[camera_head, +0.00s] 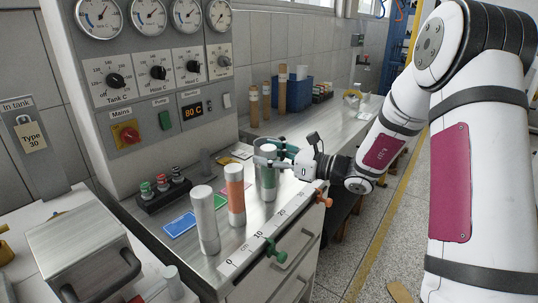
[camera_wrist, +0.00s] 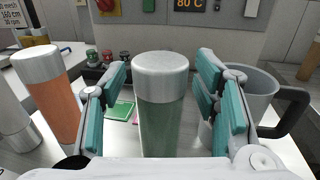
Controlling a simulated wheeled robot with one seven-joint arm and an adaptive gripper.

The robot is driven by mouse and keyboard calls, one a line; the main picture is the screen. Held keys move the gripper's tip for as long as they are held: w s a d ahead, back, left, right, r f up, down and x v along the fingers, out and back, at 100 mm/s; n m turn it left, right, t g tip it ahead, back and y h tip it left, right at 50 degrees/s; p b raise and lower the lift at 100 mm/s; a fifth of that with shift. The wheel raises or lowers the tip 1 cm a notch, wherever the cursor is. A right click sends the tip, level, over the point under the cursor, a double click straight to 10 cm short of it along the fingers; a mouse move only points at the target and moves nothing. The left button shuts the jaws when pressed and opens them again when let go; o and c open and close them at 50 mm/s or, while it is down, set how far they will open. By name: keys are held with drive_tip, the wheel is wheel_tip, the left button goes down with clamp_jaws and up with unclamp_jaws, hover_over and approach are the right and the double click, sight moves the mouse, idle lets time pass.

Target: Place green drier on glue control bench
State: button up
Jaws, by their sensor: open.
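The green drier (camera_head: 269,183) is an upright cylinder with a silver cap and a green body. It stands on the metal bench (camera_head: 226,246) below the gauge panel, at the right end of a row of three cylinders. My gripper (camera_head: 276,156) is at its upper part. In the wrist view the green drier (camera_wrist: 160,110) stands between the two open teal-padded fingers of my gripper (camera_wrist: 162,100), with a gap on each side. Its lower end is hidden there. I cannot tell which surface is the glue control bench.
An orange cylinder (camera_head: 235,194) and a plain silver one (camera_head: 205,220) stand to the left. A grey mug (camera_wrist: 258,92) with a black handle is close behind the right finger. Small bottles in a black rack (camera_head: 163,193) and coloured cards (camera_head: 180,224) lie behind.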

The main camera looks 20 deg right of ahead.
drive_tip(key=shift+r, duration=0.2)
drive_tip(key=v, duration=1.2)
drive_tip(key=s+a+r+n+g+h, duration=0.35)
drive_tip(key=s+a+n+g, duration=0.75)
drive_tip(key=s+a+n, duration=0.5)
drive_tip(key=s+d+n+h, duration=0.3)
drive_tip(key=s+n+h, duration=0.2)
drive_tip(key=s, duration=0.3)
drive_tip(key=s+d+n+t+h, duration=0.1)
drive_tip(key=s+d+n+h, duration=0.3)
drive_tip(key=s, duration=0.4)
drive_tip(key=shift+s+f+n+t+h, duration=0.2)
drive_tip(key=shift+s+n+t+h, duration=0.15)
drive_tip(key=shift+n, duration=0.45)
drive_tip(key=shift+d, duration=0.1)
